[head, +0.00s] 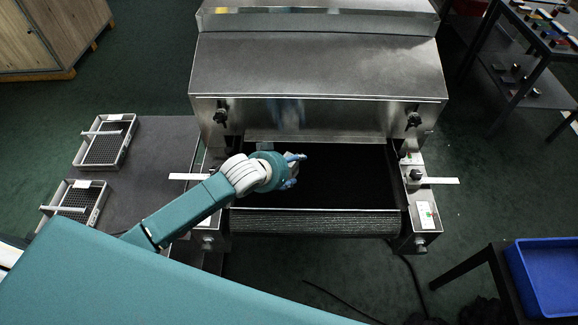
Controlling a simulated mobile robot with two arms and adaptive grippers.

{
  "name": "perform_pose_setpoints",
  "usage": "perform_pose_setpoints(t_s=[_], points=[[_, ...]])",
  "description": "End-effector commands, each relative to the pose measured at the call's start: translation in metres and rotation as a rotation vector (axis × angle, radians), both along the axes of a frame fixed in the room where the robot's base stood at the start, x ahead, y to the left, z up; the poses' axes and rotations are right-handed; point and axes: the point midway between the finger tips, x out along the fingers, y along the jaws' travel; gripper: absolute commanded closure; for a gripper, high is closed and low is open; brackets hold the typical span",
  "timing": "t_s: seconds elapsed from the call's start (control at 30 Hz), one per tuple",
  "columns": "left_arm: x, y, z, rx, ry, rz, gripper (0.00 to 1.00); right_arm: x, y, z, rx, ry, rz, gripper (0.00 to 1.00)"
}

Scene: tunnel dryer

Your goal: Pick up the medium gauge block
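My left gripper (293,170) is over the left part of the dryer's black belt (350,180), fingers toward the right. It is small and partly hidden by its own wrist, so I cannot tell whether it is open or shut, or whether it holds anything. I cannot make out a medium gauge block on the belt; one at the gripper would be hidden. My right gripper is not in view.
The steel dryer housing (320,70) rises behind the belt, with side rails and knobs. Two wire trays (128,118) (45,212) stand on a dark table (160,150) at left. A blue bin (548,270) is at lower right. A rack (490,60) with small pieces stands at upper right.

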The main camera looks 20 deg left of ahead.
Motion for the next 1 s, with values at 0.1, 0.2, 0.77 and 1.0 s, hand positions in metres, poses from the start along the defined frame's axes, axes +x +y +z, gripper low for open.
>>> perform_pose_setpoints(t_s=[0.1, 0.2, 0.77, 1.0], points=[[0.000, 0.000, 0.000, 0.000, 0.000, 0.000, 0.71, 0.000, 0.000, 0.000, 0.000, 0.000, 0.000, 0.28], [0.000, 0.000, 0.000, 0.000, 0.000, 0.000, 0.91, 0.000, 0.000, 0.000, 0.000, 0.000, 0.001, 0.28], [0.002, -0.001, 0.033, -0.002, -0.009, -0.001, 0.93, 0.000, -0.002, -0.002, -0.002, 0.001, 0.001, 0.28], [0.003, 0.000, 0.100, -0.002, -0.014, -0.001, 0.93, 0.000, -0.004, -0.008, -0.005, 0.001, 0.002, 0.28]])
